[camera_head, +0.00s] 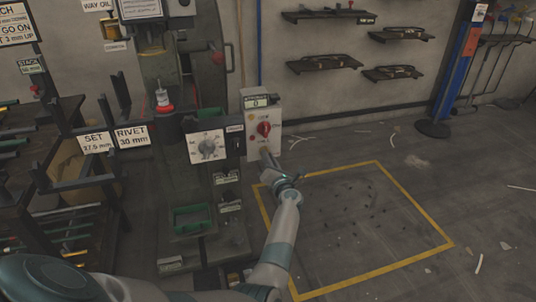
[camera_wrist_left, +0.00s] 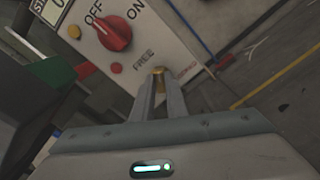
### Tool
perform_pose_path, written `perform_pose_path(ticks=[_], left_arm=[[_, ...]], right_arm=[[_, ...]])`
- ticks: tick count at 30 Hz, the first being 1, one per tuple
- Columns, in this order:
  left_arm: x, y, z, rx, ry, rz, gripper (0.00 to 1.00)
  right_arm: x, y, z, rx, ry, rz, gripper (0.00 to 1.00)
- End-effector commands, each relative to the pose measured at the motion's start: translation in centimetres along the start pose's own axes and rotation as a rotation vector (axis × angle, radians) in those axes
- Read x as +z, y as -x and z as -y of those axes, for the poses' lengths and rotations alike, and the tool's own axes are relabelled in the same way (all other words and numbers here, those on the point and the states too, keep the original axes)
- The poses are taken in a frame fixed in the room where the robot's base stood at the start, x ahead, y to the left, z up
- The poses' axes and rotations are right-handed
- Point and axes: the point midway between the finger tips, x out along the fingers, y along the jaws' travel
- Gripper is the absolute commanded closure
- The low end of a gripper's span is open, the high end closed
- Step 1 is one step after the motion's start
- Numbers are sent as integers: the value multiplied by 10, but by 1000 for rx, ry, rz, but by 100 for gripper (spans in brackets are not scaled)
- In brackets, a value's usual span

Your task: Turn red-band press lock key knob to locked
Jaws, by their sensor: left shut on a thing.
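A white control box (camera_head: 256,112) stands on the right side of the press (camera_head: 165,65). It bears a red OFF/ON knob (camera_head: 264,129), which also shows large in the left wrist view (camera_wrist_left: 116,32). Below the red knob, my left gripper (camera_head: 265,153) reaches the box's lower face. In the left wrist view its fingertips (camera_wrist_left: 158,77) are shut on a small brass key knob (camera_wrist_left: 158,69). The word FREE (camera_wrist_left: 143,60) is printed left of the key knob, and red lettering (camera_wrist_left: 186,70), too small to read surely, is on its right. The fingers hide most of the knob, so its angle is unclear.
A dial panel (camera_head: 207,146) sits left of the box, with a green tray (camera_head: 192,218) below. A yellow floor outline (camera_head: 412,204) lies right of my arm, with scattered scraps inside. A blue post (camera_head: 463,60) stands at the back right.

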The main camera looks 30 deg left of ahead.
Motion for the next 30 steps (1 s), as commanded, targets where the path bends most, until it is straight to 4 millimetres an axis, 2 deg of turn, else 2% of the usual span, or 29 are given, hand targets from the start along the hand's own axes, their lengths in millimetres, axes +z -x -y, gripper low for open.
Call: perform_pose_path(ticks=[21,30], left_arm=[[2,0,2,-2,-675,2,100],[1,0,3,-1,-876,2,100]], right_arm=[[34,28,-45,126,12,305,69],[43,38,-55,156,7,384,69]])
